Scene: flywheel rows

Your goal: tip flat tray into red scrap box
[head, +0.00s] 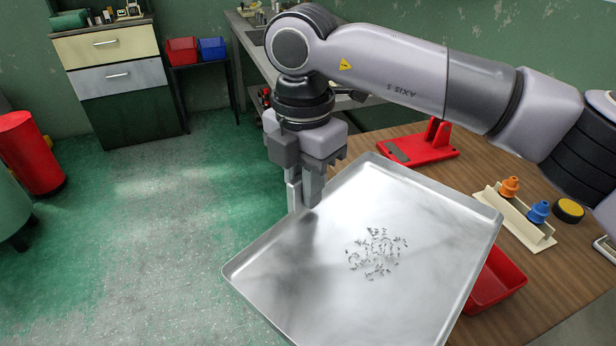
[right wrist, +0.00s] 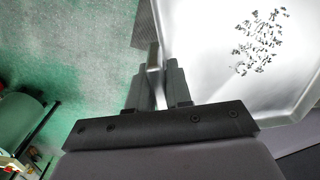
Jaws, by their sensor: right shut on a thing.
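The flat tray (head: 330,265) is a shiny metal sheet tray with a low rim, and it fills the lower middle of the head view. A cluster of small dark metal bits (head: 377,252) lies on it, right of its middle. My right gripper (head: 304,200) is shut on the tray's far left rim; the right wrist view shows the rim between its fingers (right wrist: 158,90). The tray looks held above the wooden table's edge. A red box (head: 497,281), likely the scrap box, shows partly beyond the tray's right edge; the tray hides the rest. My left gripper is not in view.
The wooden table (head: 545,290) holds a red fixture (head: 420,146), a cream rack (head: 515,216) with an orange and a blue piece, and a yellow-topped round thing (head: 569,210). Green floor (head: 150,240) is open at left. A red drum (head: 30,153) stands far left.

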